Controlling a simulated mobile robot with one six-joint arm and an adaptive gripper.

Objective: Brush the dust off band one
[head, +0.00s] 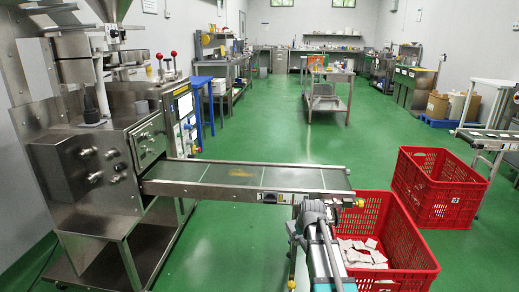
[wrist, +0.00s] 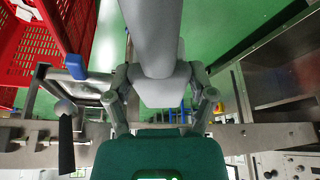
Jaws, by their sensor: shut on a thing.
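Band one (head: 212,177) is a flat grey conveyor running right from the steel machine, with a "1" tag on its front side. A yellowish-brown dust patch (head: 241,173) lies near the middle of the belt. My gripper (head: 314,208) is just in front of the band's right end. In the wrist view my gripper (wrist: 165,85) is shut on a smooth grey thing (wrist: 155,35) with a thick rounded shaft. No bristles show, so I cannot tell whether it is a brush. The dust does not show clearly in the wrist view.
A red crate (head: 411,250) holding white packets stands below the band's right end, and a second red crate (head: 437,153) stands behind it. The packing machine (head: 85,160) fills the left. Open green floor (head: 270,130) lies behind the band.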

